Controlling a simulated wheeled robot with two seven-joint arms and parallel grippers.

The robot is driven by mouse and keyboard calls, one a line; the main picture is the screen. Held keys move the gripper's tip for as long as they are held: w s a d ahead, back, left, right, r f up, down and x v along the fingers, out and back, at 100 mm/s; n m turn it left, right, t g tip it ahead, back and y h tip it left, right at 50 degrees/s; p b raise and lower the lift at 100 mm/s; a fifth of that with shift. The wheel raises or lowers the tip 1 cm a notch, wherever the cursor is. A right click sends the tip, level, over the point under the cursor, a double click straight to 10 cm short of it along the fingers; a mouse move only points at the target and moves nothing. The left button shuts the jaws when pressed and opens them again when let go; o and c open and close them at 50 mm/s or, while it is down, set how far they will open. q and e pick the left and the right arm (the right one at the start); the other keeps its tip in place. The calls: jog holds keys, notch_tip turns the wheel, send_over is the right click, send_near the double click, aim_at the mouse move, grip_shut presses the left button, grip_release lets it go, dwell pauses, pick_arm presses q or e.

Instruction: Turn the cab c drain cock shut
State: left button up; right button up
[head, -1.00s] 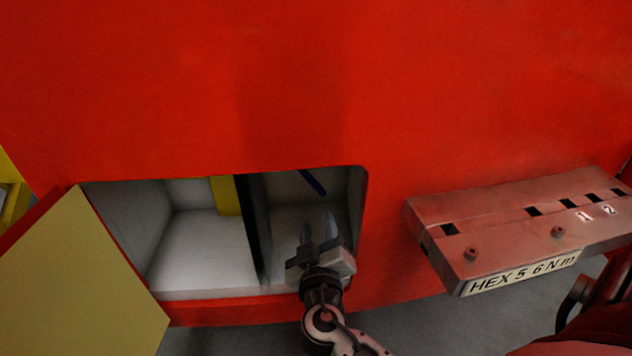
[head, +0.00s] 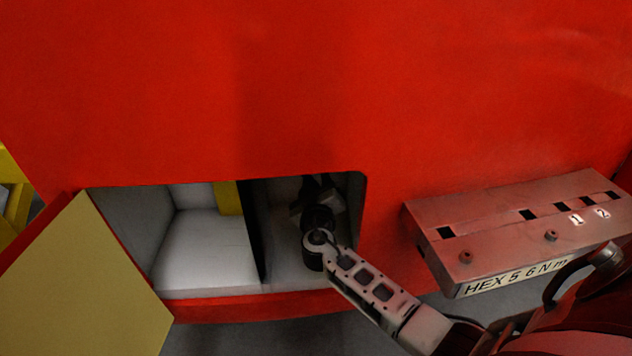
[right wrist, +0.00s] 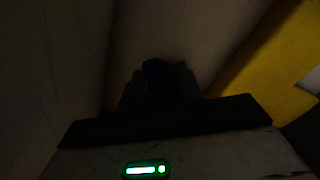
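The drain cock's dark blue handle (right wrist: 153,70) shows dimly in the right wrist view, between or just beyond my right gripper's fingertips. Whether they touch it is too dark to tell. In the head view the handle is hidden behind my gripper and the compartment's top edge. My right gripper (head: 320,182) is inside the right-hand compartment (head: 280,250) of the red nosecone. In the right wrist view its two fingers (right wrist: 160,88) stand apart. My left gripper is in neither view.
A dark divider (head: 251,232) separates the left compartment (head: 205,250), with a yellow strip at its back. An open cream-faced door (head: 85,280) hangs at left. A red tool shelf (head: 515,225) labelled HEX 5 6 N m stands at right. The compartment walls are close around my gripper.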

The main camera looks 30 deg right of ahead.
grip_shut()
pick_arm(q)
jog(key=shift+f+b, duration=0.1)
jog(key=shift+b, duration=0.2)
pick_arm(e)
jog(key=shift+f, duration=0.15)
